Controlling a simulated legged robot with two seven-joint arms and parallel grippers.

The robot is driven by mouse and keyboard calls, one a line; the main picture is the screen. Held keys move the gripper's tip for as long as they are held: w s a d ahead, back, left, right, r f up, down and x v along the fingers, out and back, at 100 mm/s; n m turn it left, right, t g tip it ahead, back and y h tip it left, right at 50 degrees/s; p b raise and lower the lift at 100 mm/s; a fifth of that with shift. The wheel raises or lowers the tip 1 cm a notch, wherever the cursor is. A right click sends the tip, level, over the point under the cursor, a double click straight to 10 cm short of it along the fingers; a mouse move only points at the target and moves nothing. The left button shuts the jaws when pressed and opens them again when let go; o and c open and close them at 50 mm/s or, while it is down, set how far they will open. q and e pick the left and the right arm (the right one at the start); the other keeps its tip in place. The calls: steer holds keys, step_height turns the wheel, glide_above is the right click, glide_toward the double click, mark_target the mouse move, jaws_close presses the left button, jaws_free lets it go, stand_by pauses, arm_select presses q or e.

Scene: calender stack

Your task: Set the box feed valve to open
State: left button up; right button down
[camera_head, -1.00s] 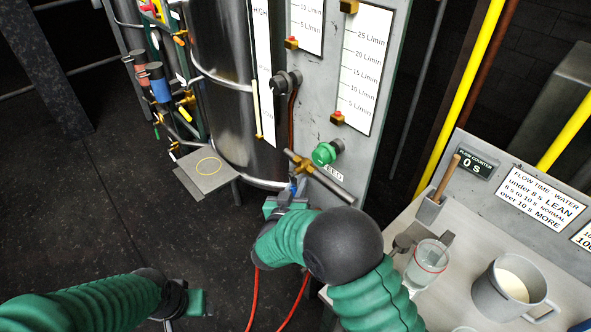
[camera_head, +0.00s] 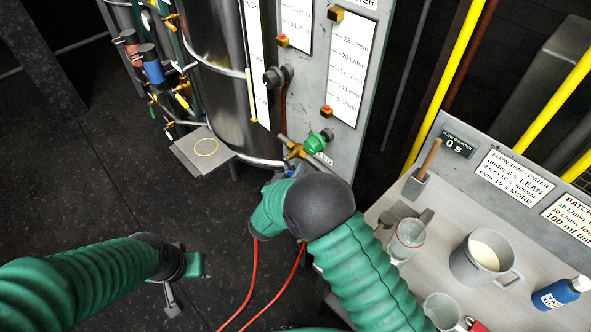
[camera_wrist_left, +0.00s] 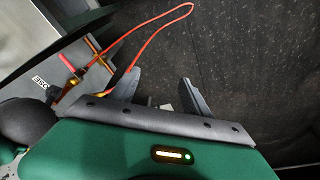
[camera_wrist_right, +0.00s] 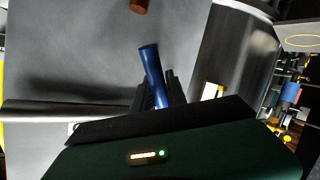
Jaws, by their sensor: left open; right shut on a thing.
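The brass feed valve (camera_head: 293,151) sits on a pipe low on the grey panel, beside a green knob (camera_head: 315,142) and a partly hidden label. My right gripper (camera_wrist_right: 156,92) is shut on a blue lever (camera_wrist_right: 150,62), whose rounded end stands out past the fingers. In the head view that gripper is at the valve, mostly hidden behind my right wrist. The lever's exact angle to the pipe is hard to tell. My left gripper (camera_wrist_left: 160,92) is open and empty, low over the dark floor, away from the panel.
A steel tank (camera_head: 222,90) stands left of the panel, with a small grey plate (camera_head: 190,160) in front. At right, a bench holds a glass (camera_head: 405,240), a grey mug (camera_head: 470,268) and a blue bottle (camera_head: 562,293). A red hose (camera_head: 252,285) hangs below my right arm.

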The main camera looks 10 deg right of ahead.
arm_select(q)
steer(key=shift+w, duration=0.1)
steer(key=c, duration=0.4)
steer(key=w+d+f+g+h, duration=0.1)
steer(key=w+d+f, duration=0.1)
steer(key=w+d+f+n+g+h, duration=0.1)
steer(key=w+d, duration=0.1)
steer(key=w+d+f+g, duration=0.1)
steer(key=w+d+f, duration=0.1)
steer(key=shift+w+d+f+n+h, duration=0.3)
steer(key=shift+w+d+h, duration=0.05)
steer(key=shift+w+h, duration=0.05)
jaws_close()
steer(key=w+d+f+n+g+h, duration=0.2)
steer(key=w+d+f+h, duration=0.3)
steer(key=w+d+h, duration=0.45)
steer(key=w+a+n+t+h, duration=0.3)
steer(key=w+n+t+h, duration=0.3)
steer(key=w+t+h, duration=0.3)
steer(key=d+r+g+y, duration=0.1)
steer(key=d+r, duration=0.3)
steer(key=d, duration=0.6)
steer(key=shift+d+r, duration=0.2)
steer(key=shift+d, duration=0.15)
